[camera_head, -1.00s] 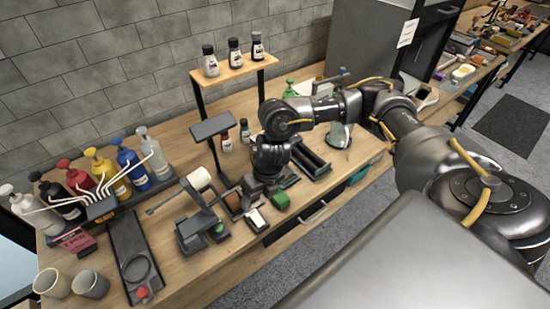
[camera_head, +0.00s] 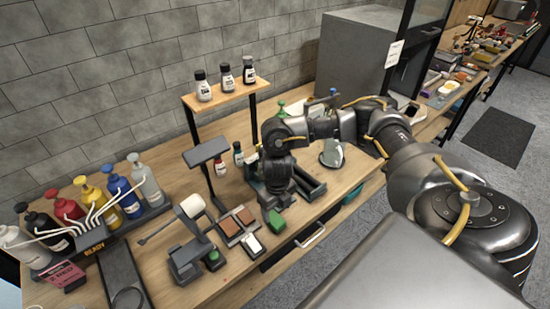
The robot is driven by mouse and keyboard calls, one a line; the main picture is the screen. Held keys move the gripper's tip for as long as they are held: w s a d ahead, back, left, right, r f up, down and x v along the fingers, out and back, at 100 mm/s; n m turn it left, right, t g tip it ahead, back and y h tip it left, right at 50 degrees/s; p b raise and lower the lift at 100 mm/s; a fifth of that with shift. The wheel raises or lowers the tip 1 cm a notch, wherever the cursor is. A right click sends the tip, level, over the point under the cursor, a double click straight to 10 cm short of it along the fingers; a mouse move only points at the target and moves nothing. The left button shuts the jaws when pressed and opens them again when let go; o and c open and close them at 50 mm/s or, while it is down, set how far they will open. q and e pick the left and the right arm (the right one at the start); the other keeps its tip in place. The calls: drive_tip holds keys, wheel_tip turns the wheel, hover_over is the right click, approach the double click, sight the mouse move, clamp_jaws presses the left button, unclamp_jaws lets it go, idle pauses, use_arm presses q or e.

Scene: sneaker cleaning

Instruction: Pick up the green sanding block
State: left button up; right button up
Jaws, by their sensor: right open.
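The green sanding block (camera_head: 276,222) lies near the front edge of the workbench, at the right end of a row of blocks. My right gripper (camera_head: 272,211) points down right at the green block, its jaws open. The jaws hide part of the block, and I cannot tell whether they touch it. My left gripper is not in view.
Brown blocks (camera_head: 231,226) and a white block (camera_head: 250,244) lie just left of the green one. A dark stand (camera_head: 190,262) is further left, with several pump bottles (camera_head: 130,196) behind it. A raised shelf (camera_head: 226,93) holds 3 small bottles.

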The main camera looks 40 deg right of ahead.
sight(275, 219)
drive_tip(key=shift+a+f+p, duration=0.1)
drive_tip(key=shift+f+p, duration=0.25)
drive_tip(key=shift+p, duration=0.05)
drive_tip(key=f, duration=0.3)
drive_tip(key=f+p, duration=0.1)
drive_tip(key=shift+w+f, duration=0.25)
drive_tip(key=shift+w, duration=0.05)
drive_tip(key=shift+c, duration=0.3)
drive_tip(key=c, duration=1)
drive_tip(key=shift+r, duration=0.15)
